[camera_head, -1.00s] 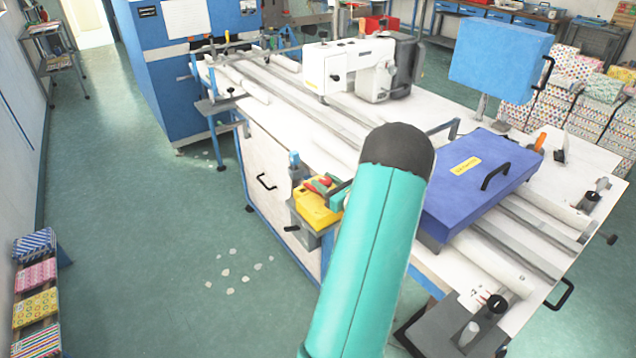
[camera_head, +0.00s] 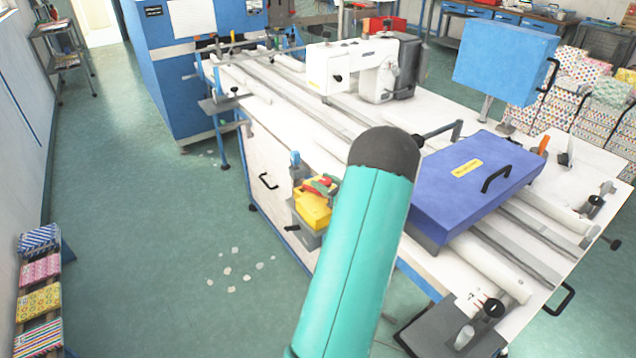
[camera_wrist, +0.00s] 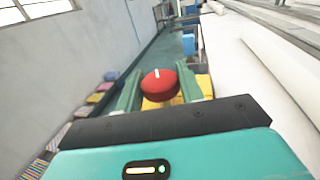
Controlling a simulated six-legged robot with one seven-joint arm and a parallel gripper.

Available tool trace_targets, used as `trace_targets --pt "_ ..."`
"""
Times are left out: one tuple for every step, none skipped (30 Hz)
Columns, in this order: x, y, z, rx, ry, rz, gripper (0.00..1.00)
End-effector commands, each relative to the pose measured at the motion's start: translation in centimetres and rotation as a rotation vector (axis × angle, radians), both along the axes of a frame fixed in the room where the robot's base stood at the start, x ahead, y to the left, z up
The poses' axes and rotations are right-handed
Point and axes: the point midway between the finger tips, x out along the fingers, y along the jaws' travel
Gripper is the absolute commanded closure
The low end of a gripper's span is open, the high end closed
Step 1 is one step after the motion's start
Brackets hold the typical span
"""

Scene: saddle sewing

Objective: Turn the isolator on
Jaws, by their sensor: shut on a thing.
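The isolator is a yellow box (camera_head: 313,212) on a grey bracket at the near left side of the white sewing table, with a red knob (camera_head: 314,185) on top. In the wrist view the round red knob (camera_wrist: 160,88) sits between the two green fingers of my gripper (camera_wrist: 158,76). My gripper is shut on the knob. A white mark on the knob points roughly away from the wrist, and yellow housing shows behind it. In the head view my gripper (camera_head: 324,184) is small and partly hidden behind my teal arm.
A blue box with a handle (camera_head: 473,190) lies on the table (camera_head: 283,112) right of my arm. A white sewing machine (camera_head: 345,68) stands farther back. A black drawer handle (camera_head: 268,181) is left of the isolator. The green floor at left is mostly clear.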

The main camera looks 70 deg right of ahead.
Motion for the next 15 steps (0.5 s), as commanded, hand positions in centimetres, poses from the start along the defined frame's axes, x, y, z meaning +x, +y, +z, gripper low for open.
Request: trace_targets --pt "-0.29 -0.26 0.32 -0.006 -0.003 -0.002 1.00" --pt "-0.41 -0.30 0.31 -0.006 -0.002 -0.003 1.00" --pt "-0.52 -0.33 0.30 -0.006 -0.002 -0.002 1.00" --pt "-0.57 -0.34 0.30 -0.006 -0.002 -0.002 1.00" --pt "-0.59 -0.34 0.29 -0.006 -0.002 -0.002 1.00" --pt "-0.68 -0.36 0.29 -0.006 -0.002 -0.003 1.00" --pt "-0.72 -0.37 0.29 -0.006 -0.001 -0.003 1.00" --pt "-0.74 -0.37 0.29 -0.006 -0.001 -0.004 1.00" --pt "-0.77 -0.38 0.28 -0.006 -0.001 -0.004 1.00" --pt "-0.78 -0.38 0.28 -0.006 -0.001 -0.005 1.00" --pt "-0.80 -0.38 0.27 -0.006 -0.001 -0.005 1.00" --pt "-0.80 -0.38 0.27 -0.005 -0.001 -0.005 1.00" --pt "-0.81 -0.38 0.27 -0.005 -0.001 -0.005 1.00" --pt "-0.81 -0.38 0.26 -0.005 -0.001 -0.005 0.61" --pt "-0.80 -0.37 0.25 -0.005 -0.001 -0.005 0.53"
